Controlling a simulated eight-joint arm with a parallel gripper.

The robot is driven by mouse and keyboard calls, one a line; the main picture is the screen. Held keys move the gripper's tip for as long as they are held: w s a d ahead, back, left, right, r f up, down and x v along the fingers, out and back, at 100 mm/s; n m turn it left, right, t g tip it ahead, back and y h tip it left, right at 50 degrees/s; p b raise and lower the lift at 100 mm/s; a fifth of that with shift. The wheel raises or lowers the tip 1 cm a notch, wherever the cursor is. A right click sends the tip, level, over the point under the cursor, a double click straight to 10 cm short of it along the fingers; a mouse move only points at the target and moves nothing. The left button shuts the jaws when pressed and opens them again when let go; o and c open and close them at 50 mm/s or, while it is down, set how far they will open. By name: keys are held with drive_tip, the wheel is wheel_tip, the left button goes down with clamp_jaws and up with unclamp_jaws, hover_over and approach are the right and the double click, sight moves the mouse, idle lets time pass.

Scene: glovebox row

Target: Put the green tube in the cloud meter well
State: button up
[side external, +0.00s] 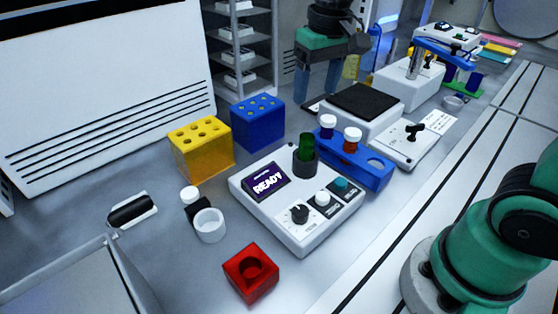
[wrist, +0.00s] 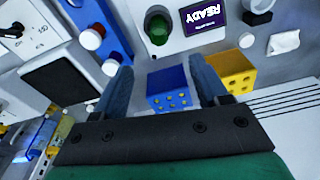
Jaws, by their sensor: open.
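The green tube (side external: 306,143) stands upright in the dark round well (side external: 305,166) of the white cloud meter (side external: 265,208). The meter's screen reads READY. In the wrist view the green tube (wrist: 158,28) is at the top middle, beyond the fingertips. My gripper (side external: 317,92) is open and empty, fingers pointing down, above and behind the meter. In the wrist view the blue holed block (wrist: 168,88) shows between the open fingers of my gripper (wrist: 161,66). The tube's lower part is hidden in the well.
A blue rack (side external: 378,178) with two white-capped vials stands right of the meter. A yellow holed block (side external: 203,155) is to its left. A red block (side external: 250,283), white cup (side external: 210,226) and balance (side external: 345,122) with a dark plate are nearby.

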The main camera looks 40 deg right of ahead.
sight(307, 142)
drive_tip(key=s+f+n+t, duration=0.1)
drive_tip(key=s+f+t, duration=0.2)
drive_tip(key=f+t, duration=0.2)
drive_tip(key=shift+s+a+f+n+t, duration=0.2)
drive_tip(key=shift+s+f+n+t, duration=0.15)
drive_tip(key=shift+t, duration=0.15)
